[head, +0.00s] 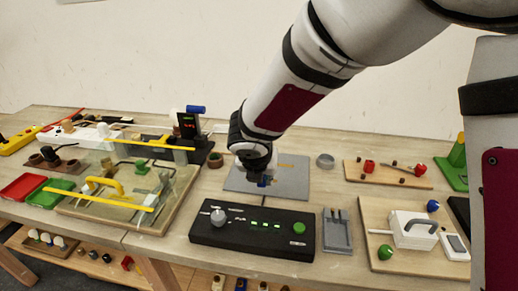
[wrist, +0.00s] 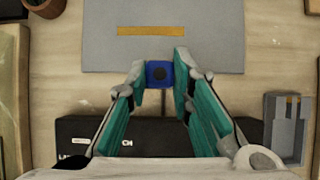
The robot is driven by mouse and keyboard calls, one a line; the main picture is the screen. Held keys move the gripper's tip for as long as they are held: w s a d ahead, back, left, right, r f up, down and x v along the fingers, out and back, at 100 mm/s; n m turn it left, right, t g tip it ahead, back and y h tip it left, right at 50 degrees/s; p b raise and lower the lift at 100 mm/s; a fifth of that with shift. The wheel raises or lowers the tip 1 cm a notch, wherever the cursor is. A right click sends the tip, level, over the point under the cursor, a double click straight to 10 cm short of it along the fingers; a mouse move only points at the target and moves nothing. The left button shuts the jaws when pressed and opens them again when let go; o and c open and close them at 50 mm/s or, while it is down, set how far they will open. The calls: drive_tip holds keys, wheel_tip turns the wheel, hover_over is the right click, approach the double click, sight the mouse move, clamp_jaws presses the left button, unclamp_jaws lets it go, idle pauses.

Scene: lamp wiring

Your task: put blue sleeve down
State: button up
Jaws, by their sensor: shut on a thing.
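The mat (wrist: 200,52) bears a yellow-brown strip (wrist: 152,30), which lies beyond the sleeve in the wrist view. I cannot tell whether the sleeve touches the mat.
A black control box (head: 225,241) with a grey knob and green button stands in front of the mat. A grey holder (head: 337,237) stands to its right. The mat's surface around the strip is clear.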

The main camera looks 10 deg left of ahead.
drive_tip(key=w+a, duration=0.1)
drive_tip(key=w, duration=0.2)
drive_tip(key=w+a, duration=0.2)
drive_tip(key=w+a+f, duration=0.1)
drive_tip(key=w+a, duration=0.1)
drive_tip(key=w, duration=0.1)
drive_tip(key=shift+w+a+p, duration=0.1)
drive_tip(key=shift+w+p, duration=0.2)
drive_tip(key=shift+w, duration=0.05)
drive_tip(key=shift+f, duration=1.7)
drive_tip(key=shift+f, duration=0.2)
drive_tip(key=o, duration=1)
drive_tip(key=shift+c, duration=0.2)
drive_tip(key=shift+r, duration=0.15)
